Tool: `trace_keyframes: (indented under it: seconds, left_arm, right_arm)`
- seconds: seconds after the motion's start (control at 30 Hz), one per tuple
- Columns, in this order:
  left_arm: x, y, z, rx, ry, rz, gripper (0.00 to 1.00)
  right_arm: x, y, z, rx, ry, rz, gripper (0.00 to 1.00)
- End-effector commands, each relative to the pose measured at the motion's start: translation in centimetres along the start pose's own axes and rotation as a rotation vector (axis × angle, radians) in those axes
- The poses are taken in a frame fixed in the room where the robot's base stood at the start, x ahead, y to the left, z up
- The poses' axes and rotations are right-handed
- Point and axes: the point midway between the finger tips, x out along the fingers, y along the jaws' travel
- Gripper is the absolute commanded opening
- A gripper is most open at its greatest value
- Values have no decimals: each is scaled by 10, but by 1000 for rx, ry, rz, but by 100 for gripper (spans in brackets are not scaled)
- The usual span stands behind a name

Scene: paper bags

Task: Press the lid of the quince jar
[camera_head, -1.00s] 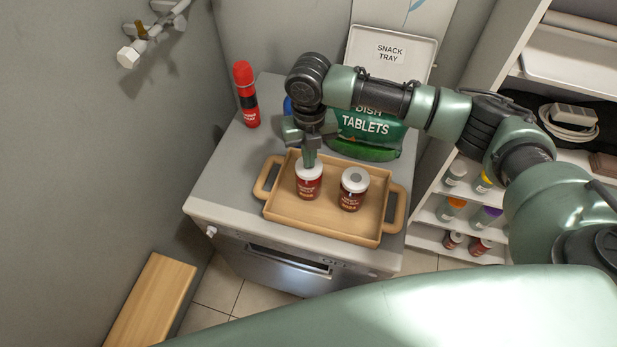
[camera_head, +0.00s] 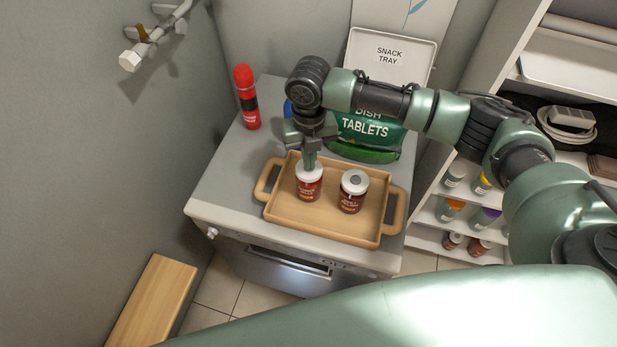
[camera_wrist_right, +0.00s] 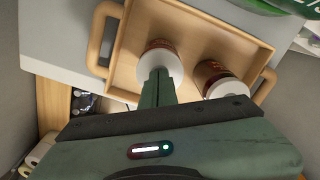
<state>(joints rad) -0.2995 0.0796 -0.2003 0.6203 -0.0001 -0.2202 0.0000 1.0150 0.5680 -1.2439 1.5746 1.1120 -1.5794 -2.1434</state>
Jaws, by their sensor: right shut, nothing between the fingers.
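Two dark red jars with white lids stand upright in a wooden tray. The left jar (camera_head: 309,188) is under my right gripper (camera_head: 309,167), and the right jar (camera_head: 352,193) stands beside it, apart, with a grey disc on its lid. The labels are too small to tell which one is quince. My right gripper is shut and empty, pointing down, its tips at the left jar's lid. In the right wrist view, the fingertips (camera_wrist_right: 159,74) overlap the lid of the left jar (camera_wrist_right: 160,58); whether they touch is hard to tell. My left gripper is out of view.
The wooden tray (camera_head: 330,227) sits on a grey appliance top (camera_head: 218,188). A green dish tablets bag (camera_head: 366,130) stands behind it, and a red bottle (camera_head: 246,97) at the back left. A snack tray (camera_head: 390,52) leans at the back. Shelves with small jars stand right.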

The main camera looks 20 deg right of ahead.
Motion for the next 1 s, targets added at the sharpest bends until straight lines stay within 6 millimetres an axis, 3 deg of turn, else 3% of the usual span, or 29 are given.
trace_keyframes:
  seconds: [0.2, 0.57, 0.93, 1.0]
  left_arm:
    - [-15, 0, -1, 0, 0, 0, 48]
    - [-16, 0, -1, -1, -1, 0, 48]
    - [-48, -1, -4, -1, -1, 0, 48]
    - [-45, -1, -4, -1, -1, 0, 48]
  right_arm:
    - [-16, 0, 1, 0, -2, 1, 0]
    - [-17, 0, 1, 0, -3, 1, 0]
    - [-52, 0, 1, 0, -4, 2, 0]
    - [-54, 1, 1, 0, -5, 3, 0]
